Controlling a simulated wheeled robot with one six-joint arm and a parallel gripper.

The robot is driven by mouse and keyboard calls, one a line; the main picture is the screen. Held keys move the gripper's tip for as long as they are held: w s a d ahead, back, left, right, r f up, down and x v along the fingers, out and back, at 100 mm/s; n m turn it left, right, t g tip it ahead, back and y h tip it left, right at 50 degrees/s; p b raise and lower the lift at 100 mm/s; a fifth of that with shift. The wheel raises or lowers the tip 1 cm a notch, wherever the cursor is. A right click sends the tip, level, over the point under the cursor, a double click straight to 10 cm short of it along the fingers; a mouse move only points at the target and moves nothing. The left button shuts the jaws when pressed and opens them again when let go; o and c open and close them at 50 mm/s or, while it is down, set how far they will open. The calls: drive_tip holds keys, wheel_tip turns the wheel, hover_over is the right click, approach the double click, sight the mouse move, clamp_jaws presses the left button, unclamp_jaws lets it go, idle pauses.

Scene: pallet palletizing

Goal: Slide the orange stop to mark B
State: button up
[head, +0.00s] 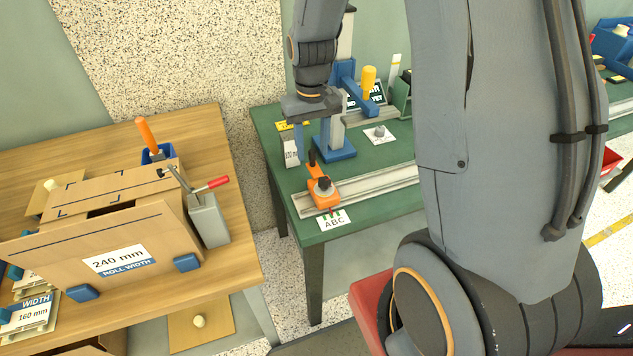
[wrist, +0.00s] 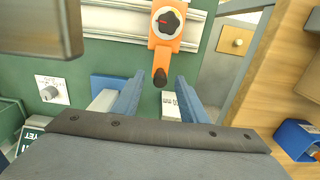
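The orange stop (head: 322,193) sits on a pale rail (head: 375,188) near its left end, on the green table. It has a dark knob on top and an arm with a dark tip. In the wrist view the stop (wrist: 163,40) is ahead of my gripper (wrist: 159,80). The two blue fingers are apart, with the dark tip between or just beyond their ends; contact cannot be told. In the head view my gripper (head: 312,106) is above and behind the stop.
A blue-based post (head: 335,151) stands behind the stop, beside a white labelled block (head: 291,152). A card with a grey knob (head: 379,134) lies to the right. A wooden table (head: 235,255) with a cardboard box (head: 60,235) is at left, across a gap.

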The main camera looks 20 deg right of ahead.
drive_tip(key=shift+r, duration=0.1)
drive_tip(key=shift+r+p, duration=2.05)
drive_tip(key=shift+r, duration=0.4)
drive_tip(key=s+a+r+t+b, duration=0.1)
drive_tip(key=s+a+r+b, duration=0.1)
drive_tip(key=s, duration=1.2)
drive_tip(key=shift+s+r+b, duration=0.3)
drive_tip(key=shift+b, duration=0.35)
